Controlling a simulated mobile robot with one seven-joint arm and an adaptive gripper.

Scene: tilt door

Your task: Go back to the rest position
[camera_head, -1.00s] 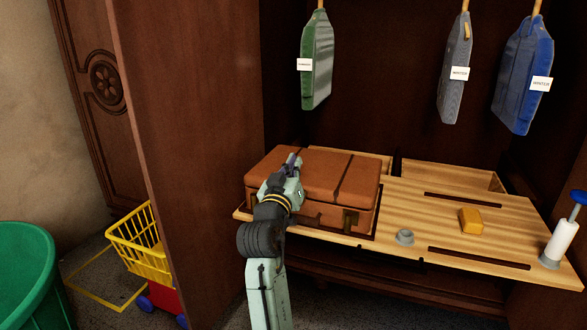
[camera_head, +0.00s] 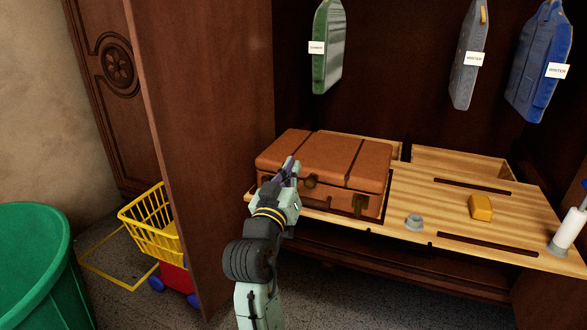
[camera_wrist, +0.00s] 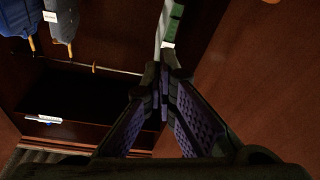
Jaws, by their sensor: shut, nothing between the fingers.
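My gripper (camera_head: 290,168) is in front of the brown suitcase (camera_head: 345,160) in the head view, overlapping its left part. Its purple-padded fingers are shut with nothing between them, and the closed fingertips also show in the wrist view (camera_wrist: 163,75). The suitcase lies flat and closed on the left end of the wooden board (camera_head: 450,200). I cannot tell from the picture whether the gripper touches the suitcase.
Green, grey and blue garments (camera_head: 328,50) hang above the board. A yellow block (camera_head: 480,208), a grey knob (camera_head: 414,222) and a white cylinder (camera_head: 567,232) are on the board. A brown wardrobe panel (camera_head: 205,130), a yellow basket (camera_head: 150,220) and a green bin (camera_head: 40,265) stand left.

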